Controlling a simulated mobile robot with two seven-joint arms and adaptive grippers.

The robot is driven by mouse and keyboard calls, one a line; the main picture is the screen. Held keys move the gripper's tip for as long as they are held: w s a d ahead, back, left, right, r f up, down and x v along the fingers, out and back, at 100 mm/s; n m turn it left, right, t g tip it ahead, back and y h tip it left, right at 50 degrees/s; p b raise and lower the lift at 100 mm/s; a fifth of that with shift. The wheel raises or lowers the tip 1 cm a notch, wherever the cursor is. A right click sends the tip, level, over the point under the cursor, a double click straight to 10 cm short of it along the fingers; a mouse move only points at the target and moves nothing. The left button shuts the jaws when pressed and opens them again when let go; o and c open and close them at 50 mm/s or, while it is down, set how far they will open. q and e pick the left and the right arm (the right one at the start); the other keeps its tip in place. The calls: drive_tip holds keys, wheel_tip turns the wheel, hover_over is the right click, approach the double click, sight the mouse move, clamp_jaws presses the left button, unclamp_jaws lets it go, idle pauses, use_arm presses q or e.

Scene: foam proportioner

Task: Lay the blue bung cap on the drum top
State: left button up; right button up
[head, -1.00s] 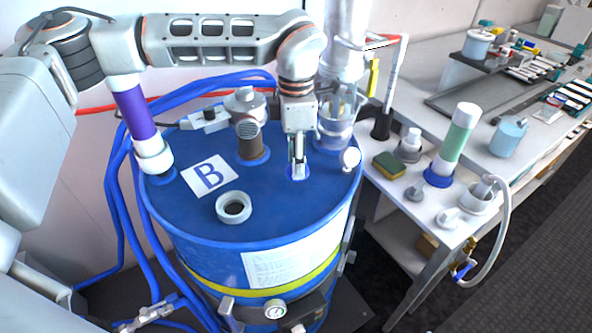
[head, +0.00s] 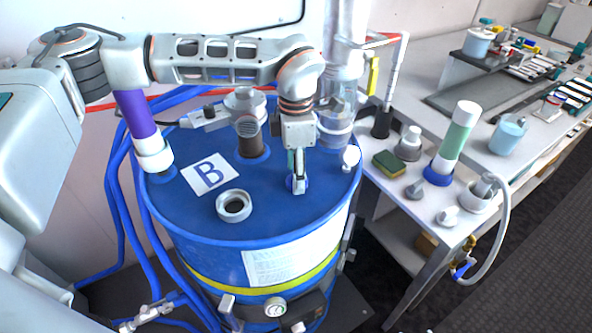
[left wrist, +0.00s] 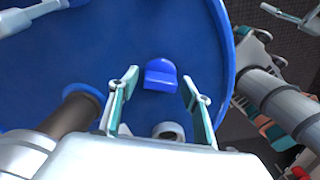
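The blue bung cap (left wrist: 160,75) lies on the blue drum top (head: 195,215), near its right side. My left gripper (head: 297,186) points down over the drum top. In the left wrist view its two teal-padded fingers stand apart on either side of the cap, with gaps visible. In the head view the fingers hide most of the cap.
On the drum stand a grey ring (head: 234,205), a dark standpipe (head: 251,140), a purple-banded pipe (head: 137,115) and a clear cylinder (head: 338,115). A label B (head: 209,174) lies flat. A bench (head: 430,195) with several items stands to the right.

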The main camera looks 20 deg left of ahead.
use_arm(q)
drive_tip(key=shift+r, duration=0.25)
wheel_tip(320, 180, up, 12)
drive_tip(key=b, duration=0.1)
drive_tip(key=shift+f, duration=0.1)
idle(0.5)
